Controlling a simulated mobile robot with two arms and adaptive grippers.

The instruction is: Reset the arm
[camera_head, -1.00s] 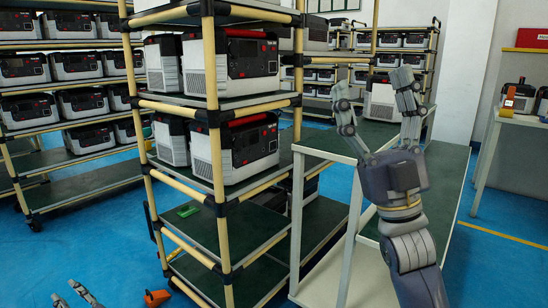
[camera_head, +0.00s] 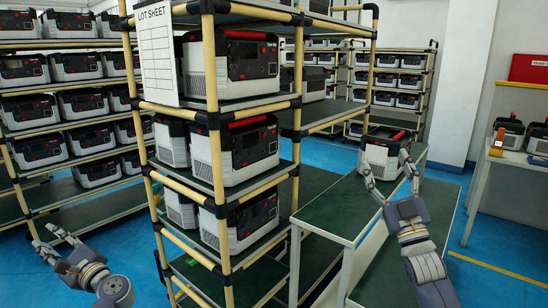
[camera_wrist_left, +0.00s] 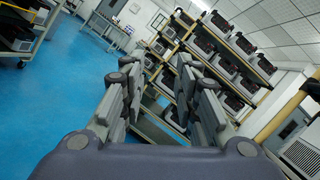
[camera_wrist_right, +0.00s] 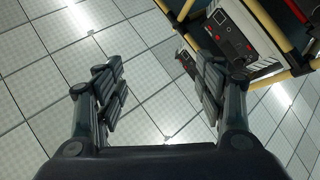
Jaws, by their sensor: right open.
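In the head view my left gripper (camera_head: 48,240) is low at the left, over the blue floor, with its fingers spread and empty. In the left wrist view its two fingers (camera_wrist_left: 158,95) stand apart with racks beyond them. My right gripper (camera_head: 388,170) is at the right, fingers pointing up and apart. A white and black unit with a red handle (camera_head: 385,150) stands on the green-topped table (camera_head: 335,208) behind those fingers. I cannot tell whether they touch it. In the right wrist view the fingers (camera_wrist_right: 158,95) are apart, with ceiling tiles between them.
A tan-pole rack (camera_head: 215,145) with several units stands in the middle, close to my right arm. A lot sheet (camera_head: 157,52) hangs on it. More racks (camera_head: 62,110) fill the left and back. A side table (camera_head: 510,155) stands at the far right. Blue floor (camera_head: 490,235) is open there.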

